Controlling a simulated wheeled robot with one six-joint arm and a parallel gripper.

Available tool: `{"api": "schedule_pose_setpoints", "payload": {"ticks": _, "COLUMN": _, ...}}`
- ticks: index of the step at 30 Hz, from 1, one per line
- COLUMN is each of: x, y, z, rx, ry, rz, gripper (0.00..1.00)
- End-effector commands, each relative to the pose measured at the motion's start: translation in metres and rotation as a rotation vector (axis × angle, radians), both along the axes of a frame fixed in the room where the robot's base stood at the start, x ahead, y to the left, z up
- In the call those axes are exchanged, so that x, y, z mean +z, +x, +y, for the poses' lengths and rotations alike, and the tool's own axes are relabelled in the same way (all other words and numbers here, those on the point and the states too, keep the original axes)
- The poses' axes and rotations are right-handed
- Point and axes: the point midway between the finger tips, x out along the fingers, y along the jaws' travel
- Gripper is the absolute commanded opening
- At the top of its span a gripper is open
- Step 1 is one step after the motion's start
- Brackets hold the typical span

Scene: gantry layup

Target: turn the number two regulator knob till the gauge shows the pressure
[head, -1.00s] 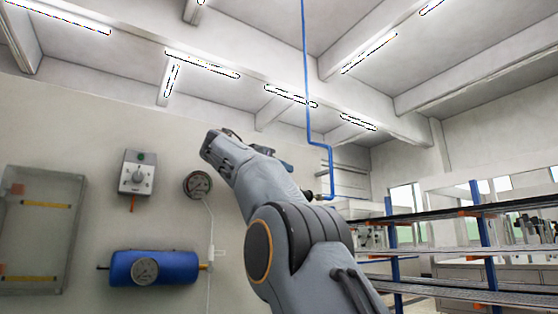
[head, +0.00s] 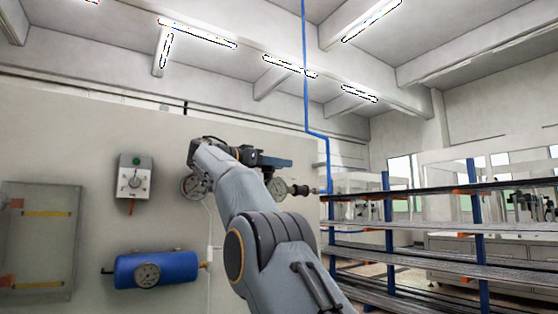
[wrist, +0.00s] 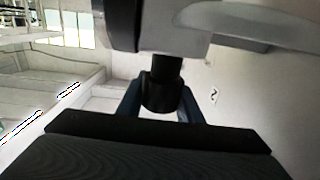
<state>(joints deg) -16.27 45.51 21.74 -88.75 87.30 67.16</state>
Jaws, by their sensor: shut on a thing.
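In the wrist view a black cylindrical knob (wrist: 162,94) hangs on a dark stem below a grey regulator body (wrist: 175,38). My gripper (wrist: 163,104) has its blue fingers on either side of the knob and is shut on it. In the head view my gripper (head: 272,161) is at the wall, mostly behind my arm. A round gauge (head: 278,189) shows just below it, partly covered by my arm. Another round gauge (head: 193,187) is half hidden behind my wrist. I cannot read either dial or any regulator number.
A blue pipe (head: 306,90) runs down to a dark fitting (head: 300,190). A grey switch box (head: 134,182) and a blue tank with a gauge (head: 157,269) are on the wall at left. Long racks (head: 440,226) stand at right. The wall between is clear.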

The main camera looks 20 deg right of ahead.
Motion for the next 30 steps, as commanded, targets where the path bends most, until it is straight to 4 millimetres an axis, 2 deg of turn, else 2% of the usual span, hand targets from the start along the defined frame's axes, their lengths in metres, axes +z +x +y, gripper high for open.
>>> {"api": "schedule_pose_setpoints", "payload": {"ticks": 1, "x": 0.006, "y": -0.001, "z": 0.002, "rx": 0.005, "ry": -0.006, "rz": -0.007, "gripper": 0.10}}
{"api": "schedule_pose_setpoints", "payload": {"ticks": 13, "x": 0.006, "y": -0.001, "z": 0.001, "rx": 0.002, "ry": -0.006, "rz": -0.008, "gripper": 0.10}}
{"api": "schedule_pose_setpoints", "payload": {"ticks": 14, "x": 0.006, "y": -0.001, "z": 0.001, "rx": 0.002, "ry": -0.006, "rz": -0.008, "gripper": 0.34}}
{"api": "schedule_pose_setpoints", "payload": {"ticks": 15, "x": 0.006, "y": -0.001, "z": 0.001, "rx": 0.002, "ry": -0.006, "rz": -0.008, "gripper": 0.40}}
{"api": "schedule_pose_setpoints", "payload": {"ticks": 24, "x": 0.003, "y": -0.001, "z": -0.001, "rx": -0.004, "ry": -0.003, "rz": -0.004, "gripper": 0.40}}
{"api": "schedule_pose_setpoints", "payload": {"ticks": 30, "x": 0.002, "y": -0.007, "z": 0.020, "rx": -0.001, "ry": -0.003, "rz": -0.003, "gripper": 0.40}}
